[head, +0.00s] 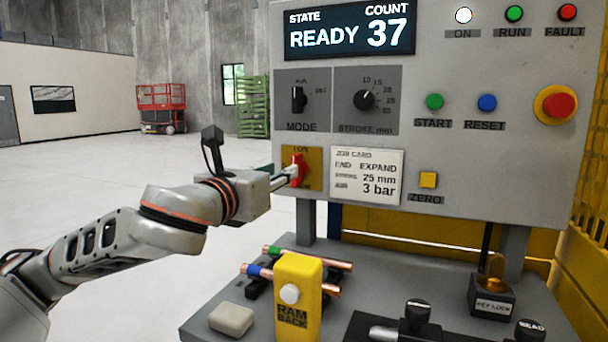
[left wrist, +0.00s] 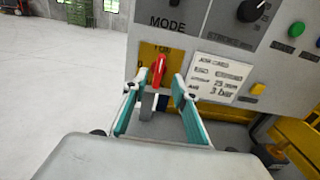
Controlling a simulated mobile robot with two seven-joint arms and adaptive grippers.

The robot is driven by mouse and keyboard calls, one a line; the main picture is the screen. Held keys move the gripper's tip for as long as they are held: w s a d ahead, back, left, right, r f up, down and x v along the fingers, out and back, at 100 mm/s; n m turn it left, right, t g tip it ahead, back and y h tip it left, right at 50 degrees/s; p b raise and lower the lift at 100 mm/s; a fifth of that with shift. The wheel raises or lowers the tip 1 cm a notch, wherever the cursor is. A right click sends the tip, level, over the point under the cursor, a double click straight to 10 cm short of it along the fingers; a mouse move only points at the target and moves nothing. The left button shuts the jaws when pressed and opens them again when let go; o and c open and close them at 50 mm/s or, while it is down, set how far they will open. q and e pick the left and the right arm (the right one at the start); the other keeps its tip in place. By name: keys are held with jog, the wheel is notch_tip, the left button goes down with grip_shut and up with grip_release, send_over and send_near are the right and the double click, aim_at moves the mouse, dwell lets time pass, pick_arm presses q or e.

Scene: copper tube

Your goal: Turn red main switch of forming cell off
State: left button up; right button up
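The red main switch (head: 297,170) sits on a yellow plate (head: 316,168) at the lower left of the grey panel. Its handle stands nearly upright, its top end toward the "1 ON" mark. My left gripper (head: 285,173) is right at the switch. In the left wrist view, the red handle (left wrist: 158,70) shows between the two teal-sided fingers of my left gripper (left wrist: 157,83). The fingers are apart, with a gap visible on each side of the handle. Part of the plate is hidden by the fingers. My right gripper is not in view.
The display (head: 349,30) reads READY, count 37, and the ON lamp (head: 464,15) is white. The mode knob (head: 298,98) is just above the switch, the job card (head: 367,177) just right. Below, the bench holds a yellow RAM BACK block (head: 298,270) and copper tubes (head: 312,258).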

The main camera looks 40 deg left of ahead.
pick_arm(q)
jog(key=b+x, duration=0.2)
jog(key=x, duration=0.5)
jog(key=shift+r+b, duration=0.15)
jog(key=shift+b, duration=0.2)
grip_shut()
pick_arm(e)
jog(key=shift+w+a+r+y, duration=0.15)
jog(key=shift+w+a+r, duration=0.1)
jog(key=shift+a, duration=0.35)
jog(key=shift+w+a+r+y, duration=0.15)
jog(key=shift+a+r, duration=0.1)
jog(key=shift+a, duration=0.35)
